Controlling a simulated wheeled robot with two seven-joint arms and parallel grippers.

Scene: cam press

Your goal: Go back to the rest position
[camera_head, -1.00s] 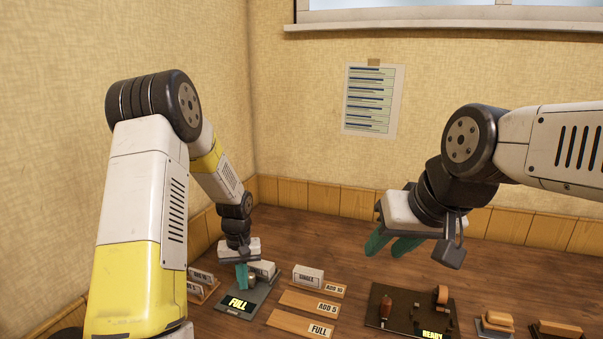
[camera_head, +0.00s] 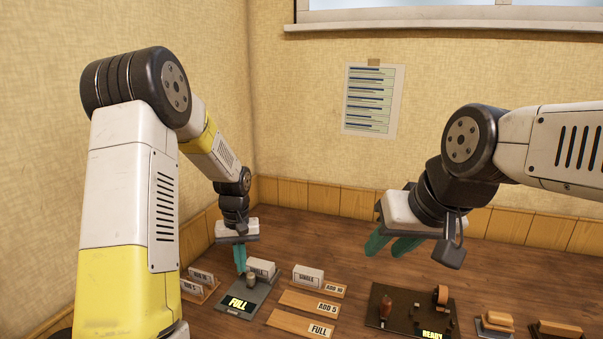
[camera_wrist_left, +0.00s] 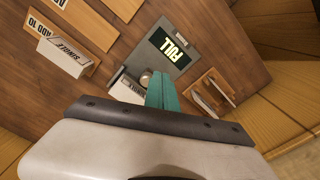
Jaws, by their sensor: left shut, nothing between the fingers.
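My left gripper (camera_head: 240,258) has its green fingers shut with nothing between them. It hangs pointing down just above and beside the grey device (camera_head: 262,290) whose display reads FULL. A small round knob (camera_head: 251,281) stands on that device beside the fingers. In the left wrist view the shut fingers (camera_wrist_left: 162,92) lie near the FULL display (camera_wrist_left: 170,47); part of the device is hidden behind them. My right gripper (camera_head: 390,243) is held above the table at the right, its green fingers apart and empty.
Wooden trays marked ADD 10, ADD 5 and FULL (camera_head: 302,324) lie in the middle, with a SINGLE card (camera_head: 308,274). A card rack (camera_head: 200,285) stands at left. A dark board (camera_head: 405,312) with a READY display is at right. The table behind is clear.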

